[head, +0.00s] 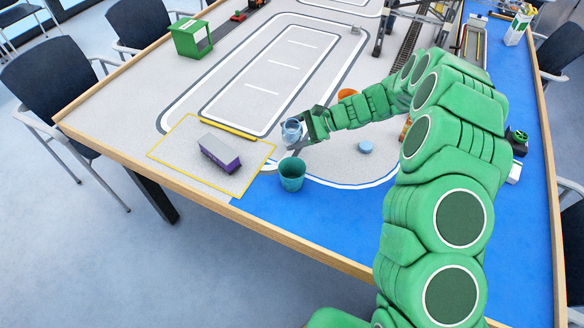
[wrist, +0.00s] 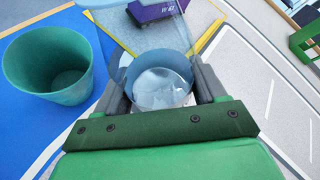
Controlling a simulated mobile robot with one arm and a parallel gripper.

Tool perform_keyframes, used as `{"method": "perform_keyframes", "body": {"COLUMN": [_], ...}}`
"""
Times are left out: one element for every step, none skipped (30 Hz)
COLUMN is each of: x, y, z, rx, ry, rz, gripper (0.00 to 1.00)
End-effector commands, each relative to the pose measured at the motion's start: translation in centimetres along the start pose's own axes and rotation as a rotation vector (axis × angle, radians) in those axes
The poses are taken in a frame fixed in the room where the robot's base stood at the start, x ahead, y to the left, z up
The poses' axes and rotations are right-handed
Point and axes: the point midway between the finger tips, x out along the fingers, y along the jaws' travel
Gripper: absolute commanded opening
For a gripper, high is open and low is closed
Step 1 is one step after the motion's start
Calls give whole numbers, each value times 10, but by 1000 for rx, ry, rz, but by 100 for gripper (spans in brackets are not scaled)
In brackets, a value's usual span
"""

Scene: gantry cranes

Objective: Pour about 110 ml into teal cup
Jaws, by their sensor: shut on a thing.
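The teal cup (head: 292,174) stands upright on the blue part of the table, near the front edge. In the wrist view the teal cup (wrist: 48,65) is at the left and its inside looks empty. My gripper (head: 308,128) is shut on a clear bluish jug (head: 291,131), behind and above the cup in the head view. In the wrist view the jug (wrist: 158,75) sits between the fingers of my gripper (wrist: 165,100), and clear liquid seems to show in it. The jug is apart from the cup. Its exact tilt is hard to tell.
A light blue disc (head: 365,147) and an orange item (head: 348,94) are near my arm. A green box frame (head: 191,38) stands at the far left. The grey middle is clear.

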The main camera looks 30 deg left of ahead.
Motion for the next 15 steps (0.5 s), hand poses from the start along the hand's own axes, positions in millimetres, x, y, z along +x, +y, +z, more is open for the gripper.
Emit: {"method": "perform_keyframes", "body": {"x": [1, 2, 2, 2, 2, 2, 2, 3, 3, 4, 4, 4, 4, 5, 6], "y": [1, 2, 3, 3, 4, 4, 4, 4, 3, 3, 3, 3, 3, 2, 2], "z": [1, 1, 2, 1, 1, 0, 0, -2, -3, -4, -4, -5, -6, -7, -9], "rx": [-24, -41, -64, -81, -99, -122, -141, -158, -181, -198, -216, -239, -256, -273, -296], "ry": [6, 10, 16, 20, 25, 34, 40, 46, 52, 56, 61, 66, 72, 77, 84], "rz": [-12, -18, -26, -34, -43, -53, -59, -66, -76, -83, -90, -99, -106, -114, -123], "gripper": [31, 31, 31, 31, 31, 31, 31, 31, 31, 31, 31, 31, 31, 31, 31]}}
